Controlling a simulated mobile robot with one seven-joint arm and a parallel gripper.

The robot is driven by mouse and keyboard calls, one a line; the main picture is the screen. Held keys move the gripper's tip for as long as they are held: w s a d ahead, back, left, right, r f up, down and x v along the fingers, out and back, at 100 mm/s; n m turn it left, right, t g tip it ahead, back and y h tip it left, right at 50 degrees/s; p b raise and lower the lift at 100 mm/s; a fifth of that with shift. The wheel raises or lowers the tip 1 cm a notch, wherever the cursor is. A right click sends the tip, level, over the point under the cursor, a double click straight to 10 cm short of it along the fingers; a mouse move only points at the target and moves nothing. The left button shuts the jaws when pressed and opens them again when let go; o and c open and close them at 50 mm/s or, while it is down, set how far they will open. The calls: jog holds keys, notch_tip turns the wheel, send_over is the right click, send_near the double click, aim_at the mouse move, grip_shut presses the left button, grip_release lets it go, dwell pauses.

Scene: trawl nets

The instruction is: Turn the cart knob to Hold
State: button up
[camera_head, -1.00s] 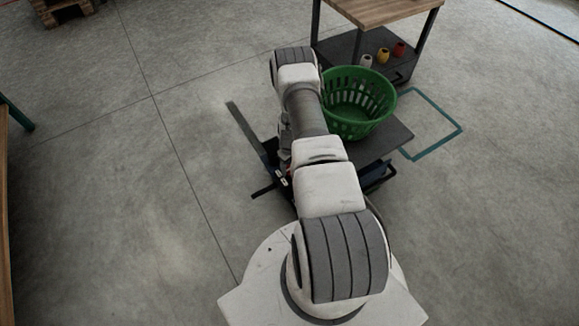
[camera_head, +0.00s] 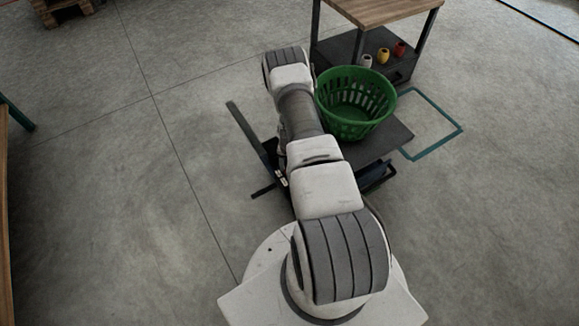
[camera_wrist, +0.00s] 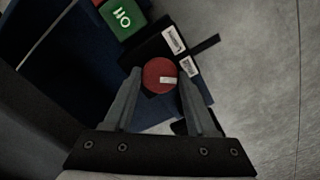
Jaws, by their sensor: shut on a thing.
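The round red knob (camera_wrist: 155,68) is in the middle of the wrist view, with a short white mark on its lower right part. My gripper (camera_wrist: 160,76) is shut on it, one finger on each side. The mark reaches toward the right edge of the knob. Two white labels (camera_wrist: 173,40) sit on dark plates above and right of the knob; their writing is too small to read. In the head view the cart (camera_head: 388,142) shows a dark deck beside my arm. The knob and gripper are hidden there behind the arm.
A green block with white marks (camera_wrist: 118,18) is near the top of the wrist view. A green basket (camera_head: 355,105) stands on the cart. Behind it is a wooden-topped table (camera_head: 385,10) with small cups on its lower shelf. Open floor lies left and right.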

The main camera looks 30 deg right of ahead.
jog(key=shift+m, duration=0.6)
jog(key=o, duration=1.4)
jog(key=shift+c, duration=0.2)
jog(key=shift+r, duration=0.15)
notch_tip(320, 180, up, 17)
jog(key=p, duration=0.6)
jog(key=shift+r, duration=0.1)
